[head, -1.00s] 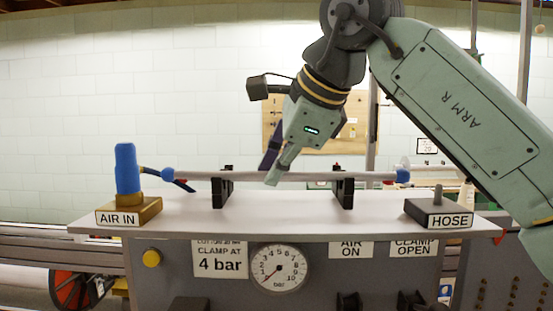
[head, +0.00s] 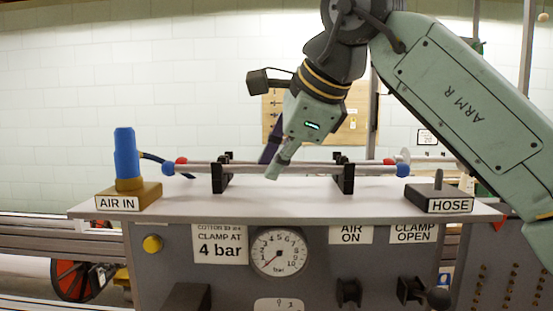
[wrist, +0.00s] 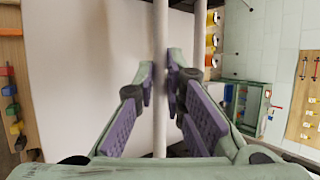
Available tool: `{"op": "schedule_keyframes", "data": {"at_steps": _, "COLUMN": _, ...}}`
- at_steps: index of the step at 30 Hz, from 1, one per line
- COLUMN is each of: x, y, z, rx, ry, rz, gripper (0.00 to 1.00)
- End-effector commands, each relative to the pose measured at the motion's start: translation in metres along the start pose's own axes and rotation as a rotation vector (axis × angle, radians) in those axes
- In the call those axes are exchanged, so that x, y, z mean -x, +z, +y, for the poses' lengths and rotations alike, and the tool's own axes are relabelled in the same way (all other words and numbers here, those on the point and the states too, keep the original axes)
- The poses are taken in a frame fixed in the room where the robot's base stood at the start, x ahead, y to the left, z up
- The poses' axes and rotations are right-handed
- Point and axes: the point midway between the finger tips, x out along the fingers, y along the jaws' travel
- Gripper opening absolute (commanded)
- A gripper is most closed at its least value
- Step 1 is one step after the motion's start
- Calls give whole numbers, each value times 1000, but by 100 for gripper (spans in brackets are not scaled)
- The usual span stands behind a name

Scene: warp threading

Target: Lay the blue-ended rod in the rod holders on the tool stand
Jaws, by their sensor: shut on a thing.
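The rod with blue ends (head: 300,170) lies level across the front of the tool stand (head: 300,207), crossing the upper part of both black rod holders (head: 220,180), (head: 345,180). I cannot tell whether it rests in their slots or hangs just above. My gripper (head: 272,175) comes down onto its middle, tilted, between the holders. In the wrist view, the fingers (wrist: 160,90) close around the rod (wrist: 160,30), which runs up the picture between the purple pads.
A rod with red ends (head: 181,161) lies just behind, parallel; a second rod shows beside mine in the wrist view (wrist: 200,40). A blue-topped AIR IN fitting (head: 127,155) stands left and a HOSE block (head: 438,199) right, both near the rod ends.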

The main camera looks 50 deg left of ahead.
Motion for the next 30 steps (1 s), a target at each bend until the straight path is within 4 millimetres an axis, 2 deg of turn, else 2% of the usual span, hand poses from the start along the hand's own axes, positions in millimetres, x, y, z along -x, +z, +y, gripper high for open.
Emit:
{"op": "schedule_keyframes", "data": {"at_steps": 10, "x": -3, "y": -1, "z": 2, "rx": 0, "ry": 0, "rz": 0, "gripper": 0}}
{"op": "schedule_keyframes", "data": {"at_steps": 11, "x": -3, "y": -1, "z": 2, "rx": 0, "ry": 0, "rz": 0, "gripper": 13}}
{"op": "schedule_keyframes", "data": {"at_steps": 20, "x": -3, "y": -1, "z": 2, "rx": 0, "ry": 0, "rz": 0, "gripper": 33}}
{"op": "schedule_keyframes", "data": {"at_steps": 30, "x": -2, "y": -1, "z": 2, "rx": 0, "ry": 1, "rz": 1, "gripper": 34}}
